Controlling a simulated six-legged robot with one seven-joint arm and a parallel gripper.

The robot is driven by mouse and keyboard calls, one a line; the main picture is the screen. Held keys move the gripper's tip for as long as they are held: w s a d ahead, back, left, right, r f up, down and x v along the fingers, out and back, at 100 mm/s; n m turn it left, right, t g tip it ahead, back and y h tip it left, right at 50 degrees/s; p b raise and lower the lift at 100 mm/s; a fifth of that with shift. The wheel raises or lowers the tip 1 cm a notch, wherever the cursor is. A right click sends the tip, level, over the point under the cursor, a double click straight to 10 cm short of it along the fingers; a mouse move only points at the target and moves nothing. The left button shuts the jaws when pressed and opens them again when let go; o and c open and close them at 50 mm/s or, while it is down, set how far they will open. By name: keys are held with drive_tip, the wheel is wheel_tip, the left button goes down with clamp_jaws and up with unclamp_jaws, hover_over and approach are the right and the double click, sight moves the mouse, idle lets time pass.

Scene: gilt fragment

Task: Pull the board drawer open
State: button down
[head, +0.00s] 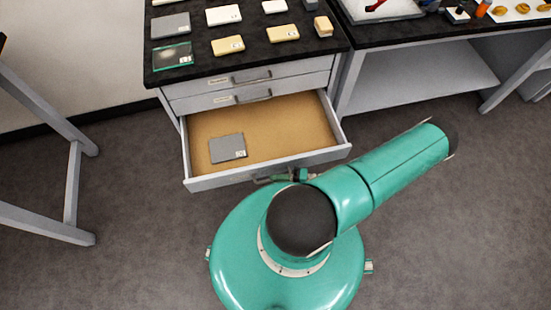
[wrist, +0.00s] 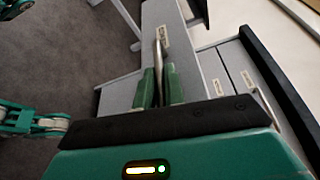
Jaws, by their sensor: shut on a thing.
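The board drawer (head: 285,128) is pulled out of the grey cabinet in the head view, below two shut drawers. Its tan bottom shows, with one grey board (head: 227,148) lying at the left. My gripper (head: 290,178) is at the outside of the drawer front, partly hidden behind my arm. In the wrist view, the two green fingers of my gripper (wrist: 160,85) are shut on the drawer handle (wrist: 159,45), a thin metal bar. The handle's far end and a white label show beyond the fingers.
The cabinet's black top (head: 250,55) holds several pale and grey boards and a glass plate (head: 172,56). A second table (head: 430,38) with a tray stands at the right. A grey table frame (head: 72,185) stands at the left. Carpet is clear on both sides of me.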

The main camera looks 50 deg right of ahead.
drive_tip(key=shift+s+a, duration=0.1)
drive_tip(key=shift+s, duration=0.1)
drive_tip(key=c, duration=1.5)
unclamp_jaws()
drive_tip(key=shift+s, duration=0.1)
drive_tip(key=v, duration=1.3)
drive_tip(key=shift+s, duration=0.3)
